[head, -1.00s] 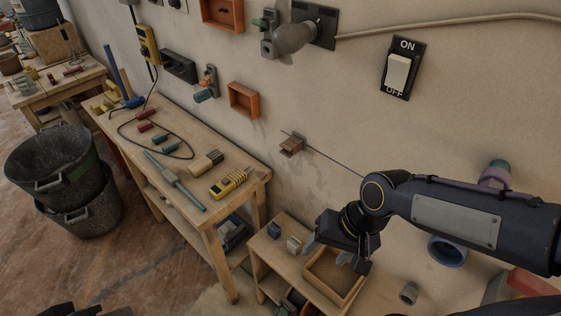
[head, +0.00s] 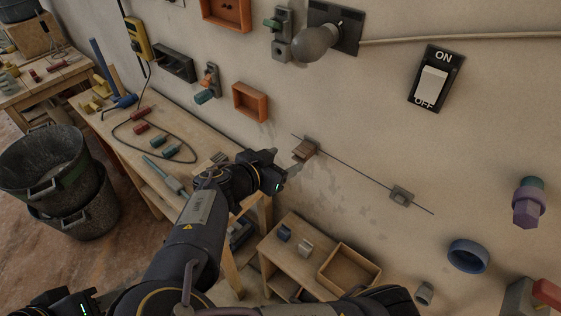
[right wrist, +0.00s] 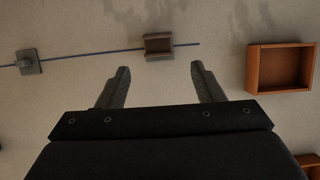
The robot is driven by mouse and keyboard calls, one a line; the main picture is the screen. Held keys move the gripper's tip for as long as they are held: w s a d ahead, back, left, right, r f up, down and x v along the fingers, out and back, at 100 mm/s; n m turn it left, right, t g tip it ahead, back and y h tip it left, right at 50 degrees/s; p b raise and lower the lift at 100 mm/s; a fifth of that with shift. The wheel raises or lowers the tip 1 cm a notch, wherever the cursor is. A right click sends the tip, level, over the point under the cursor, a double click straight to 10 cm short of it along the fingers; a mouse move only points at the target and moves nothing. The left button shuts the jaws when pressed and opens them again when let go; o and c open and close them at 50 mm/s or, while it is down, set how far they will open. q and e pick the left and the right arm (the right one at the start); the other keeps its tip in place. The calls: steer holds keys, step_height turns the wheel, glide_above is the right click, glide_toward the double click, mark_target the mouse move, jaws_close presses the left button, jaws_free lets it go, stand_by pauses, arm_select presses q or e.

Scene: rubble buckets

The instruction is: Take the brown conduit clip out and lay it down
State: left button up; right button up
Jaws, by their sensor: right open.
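The brown conduit clip (head: 305,149) is on the wall, at the upper left part of a thin dark line. In the right wrist view the brown clip (right wrist: 158,46) is ahead of the fingers, slightly above the gap between them. My right gripper (right wrist: 160,78) is open and empty, with its two fingers apart. In the head view the right gripper (head: 285,170) is just left of and below the clip, not touching it as far as I can see. My left gripper (head: 65,303) shows only partly at the bottom left edge; its fingers are not clear.
A grey clip (head: 402,196) sits further right on the same line. Below stands a low table with a wooden tray (head: 326,284), a blue block (head: 284,233) and a grey block (head: 305,247). An orange box (head: 237,103) is on the wall left of the clip.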

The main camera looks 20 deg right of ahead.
mark_target(297, 155)
steer(key=p+x, duration=0.1)
steer(key=x, duration=0.6)
steer(key=c, duration=1.2)
steer(key=shift+o, duration=0.2)
steer(key=shift+s, duration=0.1)
steer(key=shift+a+f, duration=0.1)
steer(key=shift+a, duration=0.05)
steer(key=shift+s+a+b, duration=0.45)
steer(key=shift+s+a, duration=0.25)
steer(key=shift+a, duration=0.3)
steer(key=shift+s+a, duration=0.1)
steer(key=shift+a, duration=0.1)
steer(key=shift+s+a, duration=0.35)
steer(key=shift+a, duration=0.25)
